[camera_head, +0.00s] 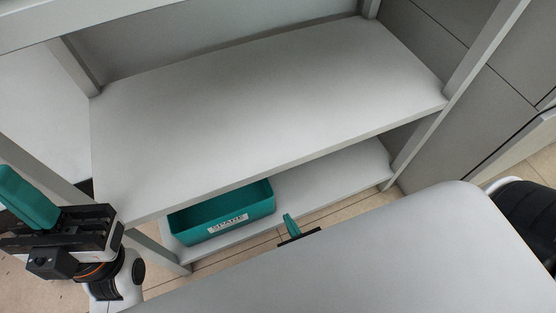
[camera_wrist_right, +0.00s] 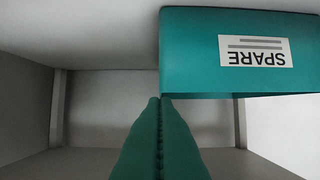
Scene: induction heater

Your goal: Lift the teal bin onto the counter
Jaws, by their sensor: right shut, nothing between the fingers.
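The teal bin (camera_head: 222,213) stands upright on the lower shelf, its SPARE label facing out. In the right wrist view, the bin (camera_wrist_right: 200,60) appears upside down at the upper right. My right gripper (camera_head: 290,224) is in front of the lower shelf, just right of the bin in the head view. Its teal fingers (camera_wrist_right: 160,100) are shut and empty, their tips close to the bin's rim corner; I cannot tell whether they touch. My left gripper (camera_head: 28,198) is at the far left, away from the bin; its finger gap is not clear.
The wide grey upper shelf (camera_head: 260,105) is bare and overhangs the bin. The lower shelf (camera_head: 335,180) is clear to the right of the bin. Upright posts (camera_head: 455,85) bound the unit. A pale rounded surface fills the lower right and hides most of my right arm.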

